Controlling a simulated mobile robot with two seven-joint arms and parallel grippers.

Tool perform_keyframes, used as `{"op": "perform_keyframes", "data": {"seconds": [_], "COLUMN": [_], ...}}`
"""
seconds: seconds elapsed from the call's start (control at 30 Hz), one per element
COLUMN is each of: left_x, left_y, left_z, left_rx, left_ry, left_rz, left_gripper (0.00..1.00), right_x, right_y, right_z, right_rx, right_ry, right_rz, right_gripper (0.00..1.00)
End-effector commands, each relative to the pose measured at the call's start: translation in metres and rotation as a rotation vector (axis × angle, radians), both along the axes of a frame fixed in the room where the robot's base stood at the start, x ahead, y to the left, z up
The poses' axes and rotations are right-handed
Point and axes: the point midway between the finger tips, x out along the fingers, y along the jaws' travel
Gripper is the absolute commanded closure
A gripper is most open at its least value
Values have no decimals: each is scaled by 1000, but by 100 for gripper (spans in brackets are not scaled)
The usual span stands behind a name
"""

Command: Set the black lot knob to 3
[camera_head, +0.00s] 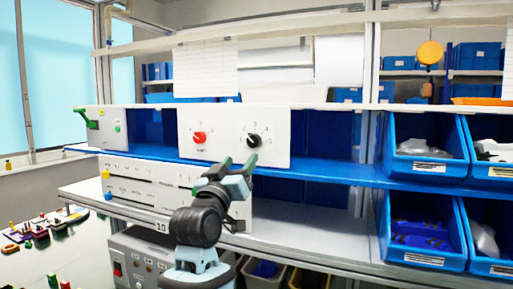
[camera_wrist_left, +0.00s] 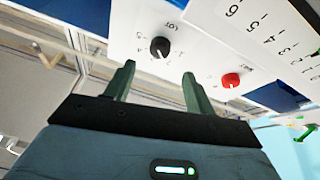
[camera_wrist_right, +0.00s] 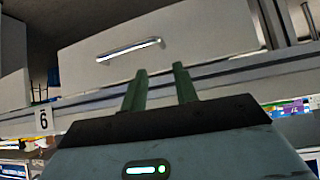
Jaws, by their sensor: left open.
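The black knob (camera_head: 254,141) is on the right half of a white panel (camera_head: 226,150) on the shelf. It shows in the left wrist view (camera_wrist_left: 160,47) beside the printed word LOT. A light pointer mark shows on it, but I cannot read its number. A red knob (camera_head: 199,138) is left of it on the same panel. My left gripper (camera_head: 239,163) is open and empty, its fingertips just below and left of the black knob, apparently apart from it. In the left wrist view the knob lies beyond the gap between the fingers (camera_wrist_left: 159,72). My right gripper (camera_wrist_right: 160,70) shows a narrow, empty gap.
Blue bins (camera_head: 428,232) with parts fill the right side. A white lower panel (camera_head: 140,190) and a green-handled box (camera_head: 105,127) are at the left. A grey drawer front (camera_wrist_right: 175,48) with a handle is ahead of my right gripper.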

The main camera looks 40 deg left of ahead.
Motion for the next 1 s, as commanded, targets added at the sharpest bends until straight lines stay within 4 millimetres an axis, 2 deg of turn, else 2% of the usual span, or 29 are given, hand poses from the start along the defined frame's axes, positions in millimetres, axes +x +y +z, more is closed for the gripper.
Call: {"op": "perform_keyframes", "data": {"seconds": [0.17,0.6,0.8,1.0], "left_x": [9,58,67,69], "left_y": [3,19,22,23], "left_z": [4,25,29,29], "left_rx": [-1,0,1,2], "left_ry": [1,1,1,2], "left_rz": [-1,-1,-1,-1], "left_gripper": [45,45,45,45], "right_x": [-1,5,5,6], "right_y": [0,0,0,0], "right_z": [0,6,7,7], "right_rx": [0,0,-1,-1], "right_ry": [1,-16,-18,-18], "right_rz": [0,0,0,0], "right_gripper": [71,71,71,71]}}
